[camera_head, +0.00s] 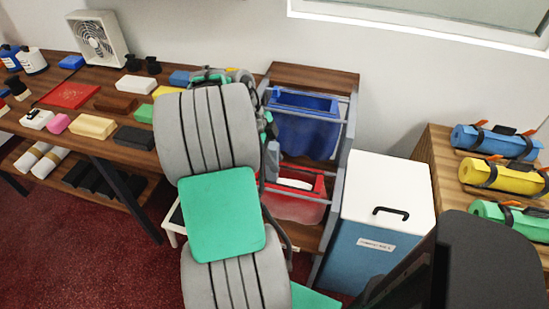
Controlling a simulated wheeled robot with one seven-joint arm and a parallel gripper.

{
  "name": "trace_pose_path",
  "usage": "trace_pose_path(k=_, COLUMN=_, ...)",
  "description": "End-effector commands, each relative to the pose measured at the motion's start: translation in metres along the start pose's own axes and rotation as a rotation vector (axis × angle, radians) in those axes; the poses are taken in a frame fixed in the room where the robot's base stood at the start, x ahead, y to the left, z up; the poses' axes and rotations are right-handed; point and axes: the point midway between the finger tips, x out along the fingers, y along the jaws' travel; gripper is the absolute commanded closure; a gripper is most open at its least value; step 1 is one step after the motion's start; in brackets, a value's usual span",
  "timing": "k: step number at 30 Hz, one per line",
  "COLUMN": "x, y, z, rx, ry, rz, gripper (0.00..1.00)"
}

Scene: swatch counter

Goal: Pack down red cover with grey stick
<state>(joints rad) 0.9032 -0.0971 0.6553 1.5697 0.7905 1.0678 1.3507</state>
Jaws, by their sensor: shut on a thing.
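A red bag-like cover (302,207) hangs in the lower part of the wooden rack, with its red rim and something white inside its opening. A flat red piece (72,95) also lies on the table at the left; I cannot tell which of the two is the red cover. My gripper (268,132) is mostly hidden behind my own arm, at the left side of the rack. It is shut on what looks like the grey stick (272,160), which points down beside the red bag. Whether the stick touches the bag is unclear.
A blue bag (305,125) hangs above the red one, between grey rails. A white-topped bin (388,190) stands right of the rack. The left table (60,125) holds several blocks, bottles and a fan (98,38). Rolled mats (497,142) lie on the right shelf.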

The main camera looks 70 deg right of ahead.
Motion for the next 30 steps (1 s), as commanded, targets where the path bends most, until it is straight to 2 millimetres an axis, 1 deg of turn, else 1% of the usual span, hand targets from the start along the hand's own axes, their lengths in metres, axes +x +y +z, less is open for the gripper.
trace_pose_path(k=30, x=-0.088, y=0.0, z=-0.036, rx=0.001, ry=-0.001, rz=-0.001, gripper=1.0)
